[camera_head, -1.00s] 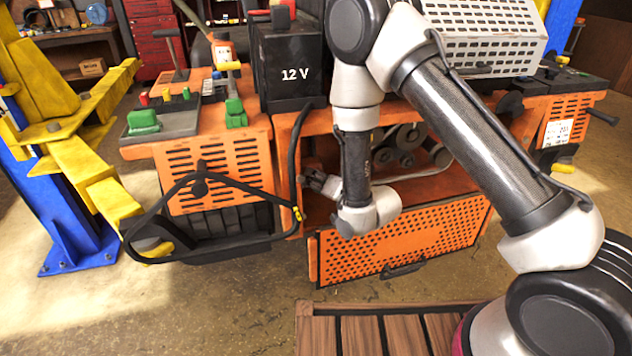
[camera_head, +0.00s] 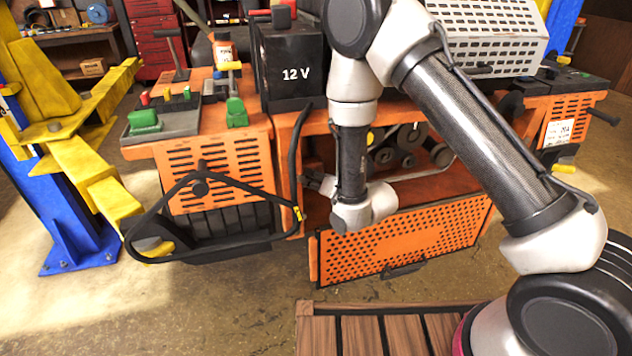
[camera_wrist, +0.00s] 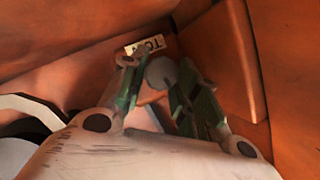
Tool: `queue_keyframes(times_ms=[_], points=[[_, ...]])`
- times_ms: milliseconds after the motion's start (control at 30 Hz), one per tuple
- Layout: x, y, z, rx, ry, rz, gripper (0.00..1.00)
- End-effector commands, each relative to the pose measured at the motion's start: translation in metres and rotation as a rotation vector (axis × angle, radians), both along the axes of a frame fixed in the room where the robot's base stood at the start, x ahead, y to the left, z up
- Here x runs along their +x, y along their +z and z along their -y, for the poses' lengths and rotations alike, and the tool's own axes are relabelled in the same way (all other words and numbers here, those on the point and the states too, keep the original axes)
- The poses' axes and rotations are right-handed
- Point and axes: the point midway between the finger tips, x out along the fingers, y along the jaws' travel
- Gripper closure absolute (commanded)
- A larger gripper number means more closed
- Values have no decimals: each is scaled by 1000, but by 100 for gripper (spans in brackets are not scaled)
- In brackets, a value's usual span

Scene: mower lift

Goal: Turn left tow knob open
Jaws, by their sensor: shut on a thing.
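A pale grey, rounded tow knob (camera_wrist: 160,72) shows in the wrist view, inside an orange recess of the mower. A small label (camera_wrist: 146,45) reading "TOW", partly cut off, sits just behind it. My gripper (camera_wrist: 156,78) has its two green-padded fingers on either side of the knob and is shut on it. How far the knob is turned cannot be told. In the head view my gripper (camera_head: 313,182) reaches left into the open bay under the battery, and the knob is hidden there.
Orange walls (camera_wrist: 235,65) stand close around the fingers. In the head view a black bent bar (camera_head: 205,180) lies left of the bay, and a perforated orange panel (camera_head: 405,242) hangs open below my wrist. A 12 V battery (camera_head: 290,65) stands above.

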Motion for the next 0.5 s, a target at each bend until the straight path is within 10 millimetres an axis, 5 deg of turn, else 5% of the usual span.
queue_keyframes(times_ms=[500], points=[[-2,3,-5,-437,1,126,93]])
